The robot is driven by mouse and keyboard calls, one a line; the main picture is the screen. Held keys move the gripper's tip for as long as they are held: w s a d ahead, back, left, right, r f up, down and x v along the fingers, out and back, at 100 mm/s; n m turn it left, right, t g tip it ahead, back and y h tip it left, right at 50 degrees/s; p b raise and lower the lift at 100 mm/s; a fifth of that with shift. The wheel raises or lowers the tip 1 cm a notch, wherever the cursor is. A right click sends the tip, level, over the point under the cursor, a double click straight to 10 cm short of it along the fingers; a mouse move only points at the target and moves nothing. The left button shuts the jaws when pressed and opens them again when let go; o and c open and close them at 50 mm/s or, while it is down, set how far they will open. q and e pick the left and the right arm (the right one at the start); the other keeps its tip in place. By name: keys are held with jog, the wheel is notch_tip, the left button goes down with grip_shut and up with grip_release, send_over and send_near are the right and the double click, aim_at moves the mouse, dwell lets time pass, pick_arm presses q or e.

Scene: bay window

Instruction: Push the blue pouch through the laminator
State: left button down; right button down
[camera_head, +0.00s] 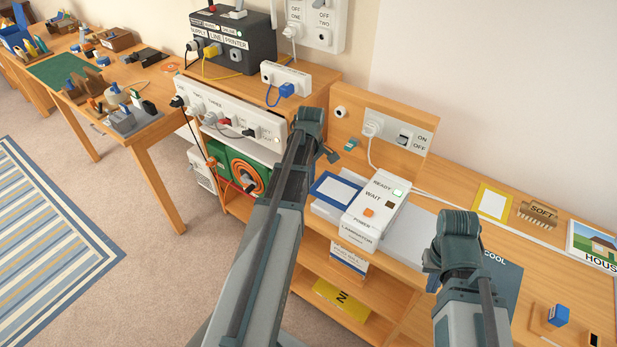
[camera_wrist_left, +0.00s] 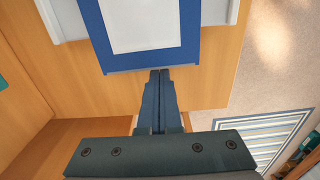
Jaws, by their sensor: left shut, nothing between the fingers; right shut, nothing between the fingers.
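The blue pouch (camera_head: 331,189), blue-bordered around a white sheet, lies flat on the tray at the left side of the white laminator (camera_head: 368,222). The laminator has a lit green light by READY, a dark WAIT light and an orange POWER button. In the left wrist view the pouch's blue edge (camera_wrist_left: 150,57) lies just ahead of my shut left fingers (camera_wrist_left: 160,72); I cannot tell if they touch it. In the head view my left gripper (camera_head: 331,156) is small, beside the pouch's far left side. My right gripper (camera_head: 433,284) is shut and empty, right of the laminator.
A dark COOL mat (camera_head: 503,282) lies right of the laminator, partly behind my right arm. A yellow-bordered sheet (camera_head: 492,203), a SOFT block (camera_head: 540,214) and a house picture (camera_head: 592,243) are along the back. A switch panel (camera_head: 398,133) stands behind the laminator.

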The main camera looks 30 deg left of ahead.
aim_at(320, 185)
pick_arm(q)
jog(key=shift+s+d, duration=0.2)
jog(key=shift+d, duration=1.7)
jog(key=shift+a, duration=0.1)
